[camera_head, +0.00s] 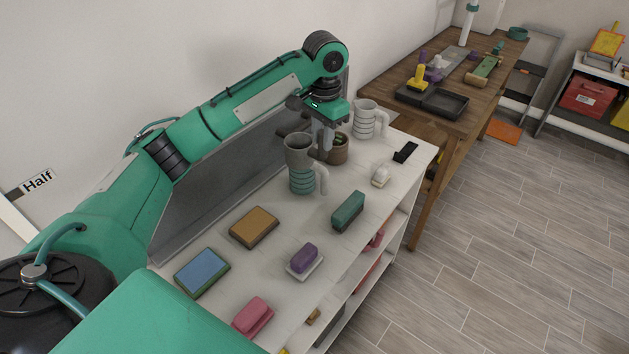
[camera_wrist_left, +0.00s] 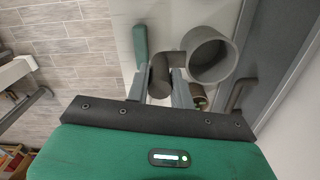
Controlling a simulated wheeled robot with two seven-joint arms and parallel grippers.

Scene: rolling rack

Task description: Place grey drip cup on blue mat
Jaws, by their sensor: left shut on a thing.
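The grey drip cup (camera_head: 300,165), with teal bands and a side handle, is upright over the white rack top. My left gripper (camera_head: 326,150) reaches down beside it and is shut on its handle. In the left wrist view the cup's open round mouth (camera_wrist_left: 212,56) shows to the right of the fingers, and the handle lies between the fingertips of my left gripper (camera_wrist_left: 162,82). Whether the cup's base touches the rack top is unclear. The blue mat (camera_head: 202,272) lies flat at the near left of the rack top, apart from the cup. My right gripper is not in view.
A tan pad (camera_head: 254,228) lies between cup and blue mat. A teal block (camera_head: 348,211), a purple block (camera_head: 304,258) and a pink block (camera_head: 253,316) line the front side. A brown pot (camera_head: 338,150) and a pale jug (camera_head: 364,119) stand behind the cup.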

